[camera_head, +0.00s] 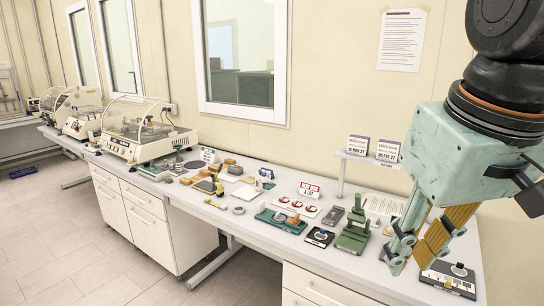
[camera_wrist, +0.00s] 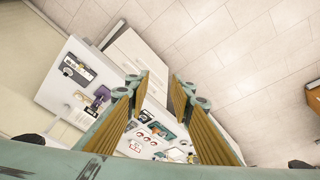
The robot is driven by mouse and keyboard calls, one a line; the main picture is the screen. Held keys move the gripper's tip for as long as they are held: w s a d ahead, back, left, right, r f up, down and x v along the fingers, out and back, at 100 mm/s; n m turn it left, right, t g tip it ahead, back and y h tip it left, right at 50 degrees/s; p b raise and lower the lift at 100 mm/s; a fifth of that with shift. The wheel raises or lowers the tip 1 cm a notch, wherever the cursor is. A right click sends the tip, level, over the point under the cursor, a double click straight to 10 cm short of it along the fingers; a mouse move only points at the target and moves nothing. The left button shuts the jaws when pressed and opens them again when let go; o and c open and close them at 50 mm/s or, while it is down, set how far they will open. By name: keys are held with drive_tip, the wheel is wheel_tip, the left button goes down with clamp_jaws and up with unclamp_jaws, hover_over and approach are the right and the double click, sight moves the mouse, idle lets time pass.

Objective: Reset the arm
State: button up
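My gripper (camera_head: 424,247) hangs at the right of the head view, above the right end of the workbench (camera_head: 260,226). Its teal body and yellow-brown fingers point down and to the left. In the wrist view my gripper (camera_wrist: 164,85) has its two fingers spread well apart, with nothing held between them. Bench top and floor show far below, through the gap.
A green fixture (camera_head: 353,236) stands on the bench left of my gripper, and a black device (camera_head: 450,277) lies below it. A green tray (camera_head: 281,221) and several small items lie farther left. White testing machines (camera_head: 148,128) stand at the far left.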

drive_tip(key=s+f+m+b, duration=0.1)
drive_tip(key=s+f, duration=0.3)
drive_tip(key=s, duration=0.5)
drive_tip(key=shift+s+f+t, duration=0.3)
drive_tip(key=shift+s+f, duration=0.05)
